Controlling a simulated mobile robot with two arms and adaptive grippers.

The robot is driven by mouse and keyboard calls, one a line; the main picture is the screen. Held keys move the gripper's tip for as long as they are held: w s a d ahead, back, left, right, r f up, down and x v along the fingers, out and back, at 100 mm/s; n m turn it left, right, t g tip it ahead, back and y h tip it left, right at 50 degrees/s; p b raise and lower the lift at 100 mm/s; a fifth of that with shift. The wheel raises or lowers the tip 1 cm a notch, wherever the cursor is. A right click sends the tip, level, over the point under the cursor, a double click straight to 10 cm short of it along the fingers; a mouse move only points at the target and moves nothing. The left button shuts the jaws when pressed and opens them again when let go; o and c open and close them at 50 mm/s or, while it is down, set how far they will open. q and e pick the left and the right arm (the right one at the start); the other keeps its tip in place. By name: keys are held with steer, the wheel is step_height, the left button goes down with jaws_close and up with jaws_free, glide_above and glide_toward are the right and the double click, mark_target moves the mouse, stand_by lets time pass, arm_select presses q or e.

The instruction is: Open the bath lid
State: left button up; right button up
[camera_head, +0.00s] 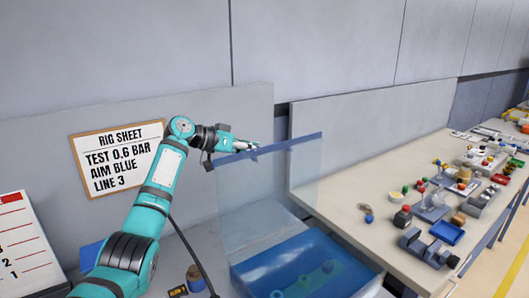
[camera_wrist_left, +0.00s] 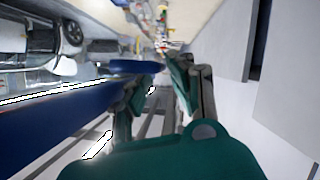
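The bath lid (camera_head: 262,190) is a clear panel with a blue top edge (camera_head: 285,144). The dark blue lid edge (camera_wrist_left: 60,115) runs along the left, beside one finger. I cannot tell if they touch. My right gripper is not in view.
A rig sheet board (camera_head: 118,157) leans on the back panel (camera_head: 220,105). A brown-topped container (camera_head: 195,278) stands left of the bath. The bench at right (camera_head: 345,205) holds many small parts, with bare surface near the bath.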

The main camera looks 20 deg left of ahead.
arm_select(q)
steer(key=v, duration=0.7)
steer(key=shift+s+a, duration=0.25)
steer(key=shift+a, duration=0.05)
steer(key=shift+r, duration=0.25)
